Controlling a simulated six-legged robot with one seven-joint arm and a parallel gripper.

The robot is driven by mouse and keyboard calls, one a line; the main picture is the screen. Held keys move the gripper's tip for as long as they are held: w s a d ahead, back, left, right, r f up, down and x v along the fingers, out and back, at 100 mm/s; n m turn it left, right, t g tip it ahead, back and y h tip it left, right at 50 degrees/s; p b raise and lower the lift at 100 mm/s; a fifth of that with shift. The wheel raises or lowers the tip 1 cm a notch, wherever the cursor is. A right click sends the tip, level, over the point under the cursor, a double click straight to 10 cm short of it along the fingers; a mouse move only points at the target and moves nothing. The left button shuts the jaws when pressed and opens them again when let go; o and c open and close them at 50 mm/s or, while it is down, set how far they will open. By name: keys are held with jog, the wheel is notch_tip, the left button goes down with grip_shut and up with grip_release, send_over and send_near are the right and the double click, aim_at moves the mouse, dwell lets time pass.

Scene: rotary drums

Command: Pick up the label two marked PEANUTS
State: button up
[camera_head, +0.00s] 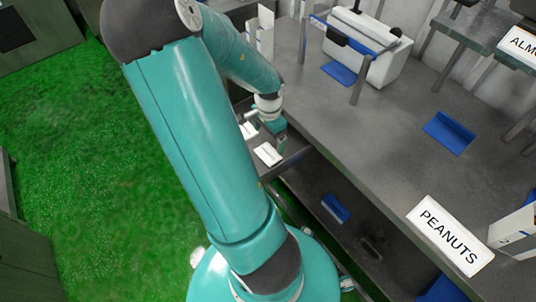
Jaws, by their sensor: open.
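A white label marked PEANUTS (449,235) is fixed or lies at the front edge of the grey counter, at the lower right. A small white label (268,154) lies on a grey surface below the counter's left end; its print is too small to read. Another small white piece (248,130) lies just behind it, partly hidden by my arm. My gripper (281,143) points down just above and right of the small label, open and holding nothing visible. Its fingertips are small and partly obscured.
The grey counter (390,150) fills the right side, with blue holders (448,132) and a white machine (366,48) on it. A lower shelf (320,185) holds a blue piece (335,208). Green floor (110,180) is open at left.

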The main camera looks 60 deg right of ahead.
aim_at(268, 154)
jog(key=f, duration=0.8)
jog(key=shift+a, duration=0.2)
jog(key=shift+c, duration=0.4)
jog(key=c, duration=0.8)
